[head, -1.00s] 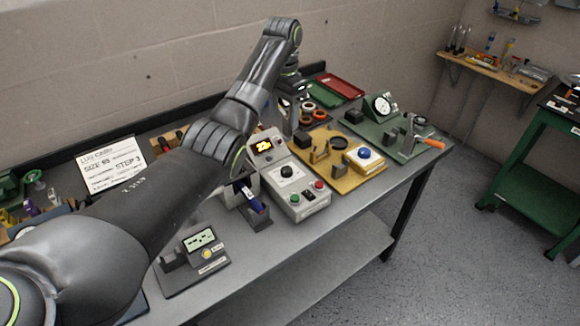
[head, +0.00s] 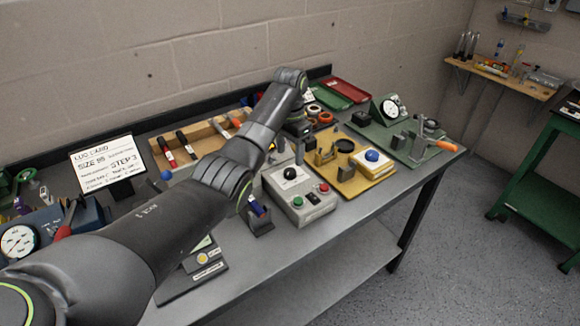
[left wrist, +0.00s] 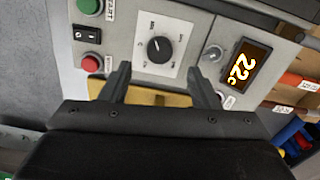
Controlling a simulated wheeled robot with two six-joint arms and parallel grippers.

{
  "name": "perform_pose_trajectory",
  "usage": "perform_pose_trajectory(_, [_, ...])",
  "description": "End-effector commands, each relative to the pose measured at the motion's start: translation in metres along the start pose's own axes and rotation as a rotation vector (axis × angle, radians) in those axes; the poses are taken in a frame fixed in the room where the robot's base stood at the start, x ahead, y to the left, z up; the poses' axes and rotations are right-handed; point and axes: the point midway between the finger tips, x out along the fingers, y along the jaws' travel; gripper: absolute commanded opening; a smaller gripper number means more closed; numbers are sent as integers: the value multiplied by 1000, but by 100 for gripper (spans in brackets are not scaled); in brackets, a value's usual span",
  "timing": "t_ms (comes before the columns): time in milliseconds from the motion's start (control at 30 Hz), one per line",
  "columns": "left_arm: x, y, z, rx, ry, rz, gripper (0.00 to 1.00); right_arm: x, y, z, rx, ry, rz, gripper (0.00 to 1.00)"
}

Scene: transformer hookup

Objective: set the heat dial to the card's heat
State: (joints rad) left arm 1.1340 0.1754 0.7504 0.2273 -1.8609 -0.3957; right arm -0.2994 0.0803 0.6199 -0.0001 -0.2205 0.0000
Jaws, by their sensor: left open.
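The heat dial (left wrist: 159,49) is a black round knob with a pale pointer on a white scale plate. It also shows in the head view (head: 289,173) on the grey control box (head: 304,205). An orange display (left wrist: 246,66) beside it reads 22c. My left gripper (left wrist: 160,70) is open and empty, its two fingers pointing toward the dial and apart from it. In the head view my arm hides the display and most of the gripper. The white card (head: 104,163) reads SIZE 95 and STEP 3; its smaller lines are too small to read.
A green START button (left wrist: 90,6), a black rocker switch (left wrist: 86,34) and a red button (left wrist: 92,62) sit beside the dial, with a small grey knob (left wrist: 212,54) on the other side. A yellow fixture (head: 362,180) stands close to the control box.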

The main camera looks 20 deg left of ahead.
Motion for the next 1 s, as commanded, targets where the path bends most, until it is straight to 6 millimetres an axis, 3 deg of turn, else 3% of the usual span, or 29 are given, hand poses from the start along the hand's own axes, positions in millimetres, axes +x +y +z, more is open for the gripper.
perform_pose_trajectory(100, [23, 0, 1, 0, -3, 2, 56, -6, 1, -1, 0, 0, 0, 0])
perform_pose_trajectory(300, [51, 0, 0, 1, -2, 2, 56, -8, 1, -1, 0, 0, 0, 0])
perform_pose_trajectory(700, [60, 0, 0, 1, 0, 0, 56, -8, 1, -1, 0, 1, 0, 0])
perform_pose_trajectory(1000, [60, 0, 0, 1, 0, 0, 19, -8, 1, -1, 0, 1, 0, 0])
